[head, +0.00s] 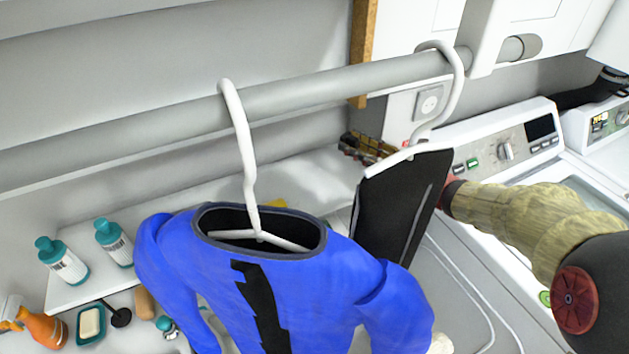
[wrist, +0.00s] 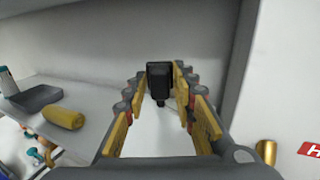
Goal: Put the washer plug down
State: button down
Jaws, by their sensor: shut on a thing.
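The washer plug (wrist: 158,80) is a small black block with a short narrower stub. In the wrist view it sits between the far ends of my yellow-padded fingers. My gripper (wrist: 159,88) is shut on it. In the head view my gripper (head: 362,148) shows in part behind the hanging clothes, above the white shelf (head: 80,275). The plug itself cannot be made out there. A dark garment on a white hanger hides much of my wrist.
A grey rail (head: 330,85) crosses the head view, with a blue shirt (head: 220,275) and a black garment (head: 400,205) hanging from it. Teal-capped bottles (head: 65,262) stand on the left. A wall outlet (head: 430,103) and washer (head: 510,145) are right. A yellow roll (wrist: 62,118) lies on the shelf.

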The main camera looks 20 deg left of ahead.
aim_at(351, 184)
notch_tip(351, 184, down, 10)
jog(key=b, duration=0.3)
jog(key=shift+r, duration=0.1)
jog(key=shift+f, duration=0.3)
jog(key=shift+f+b, duration=0.3)
jog(key=shift+f, duration=0.1)
jog(key=c, duration=1.5)
grip_release()
jog(key=shift+s+f, duration=0.1)
jog(key=shift+s, duration=0.05)
jog(key=shift+o, duration=0.2)
